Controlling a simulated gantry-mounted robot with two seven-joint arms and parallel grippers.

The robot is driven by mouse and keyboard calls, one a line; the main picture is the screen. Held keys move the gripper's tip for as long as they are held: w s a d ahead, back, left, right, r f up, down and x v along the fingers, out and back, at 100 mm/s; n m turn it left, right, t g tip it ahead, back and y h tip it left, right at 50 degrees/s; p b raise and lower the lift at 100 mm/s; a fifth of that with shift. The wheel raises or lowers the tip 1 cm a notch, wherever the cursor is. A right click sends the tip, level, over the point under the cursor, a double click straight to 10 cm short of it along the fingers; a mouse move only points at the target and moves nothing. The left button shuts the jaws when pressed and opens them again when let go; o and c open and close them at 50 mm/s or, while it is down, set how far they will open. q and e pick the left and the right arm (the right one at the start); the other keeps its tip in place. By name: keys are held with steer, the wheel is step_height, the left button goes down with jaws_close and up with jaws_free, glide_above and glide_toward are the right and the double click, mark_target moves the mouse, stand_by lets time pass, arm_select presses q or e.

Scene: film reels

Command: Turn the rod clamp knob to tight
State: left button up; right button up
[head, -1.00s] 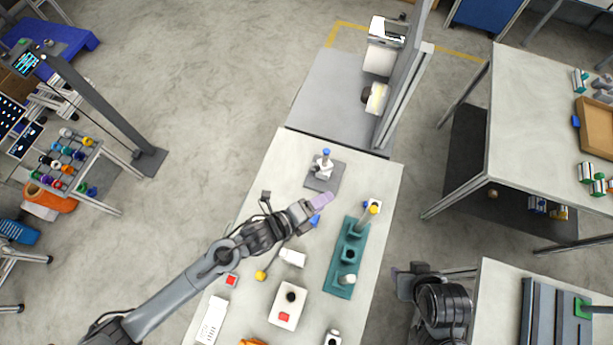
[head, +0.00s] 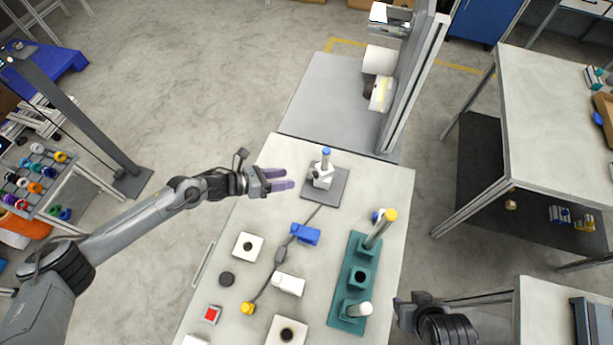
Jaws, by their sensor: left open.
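A rod stand with a dark grey square base (head: 337,185) is at the far end of the table. On it, a white clamp (head: 321,176) holds an upright rod with a blue top (head: 326,153). A small dark spot on the clamp's left side may be the knob; its setting is too small to tell. My left gripper (head: 283,180) is open and empty. Its two purple fingers point right at the clamp, a short gap left of it. My right arm's dark end (head: 405,302) is beside the table's right edge; its fingers cannot be made out.
A teal fixture (head: 345,308) with a yellow-topped post (head: 385,222) stands on the right of the table. A blue block (head: 305,234), a white block (head: 288,284) and a white box with a dark disc (head: 248,247) lie nearer. A cable runs to the stand.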

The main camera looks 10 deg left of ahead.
mark_target(314, 175)
arm_select(q)
steer(key=x, duration=0.8)
steer(key=shift+w+d, duration=0.1)
steer(key=shift+d, duration=0.1)
steer(key=shift+c, duration=0.5)
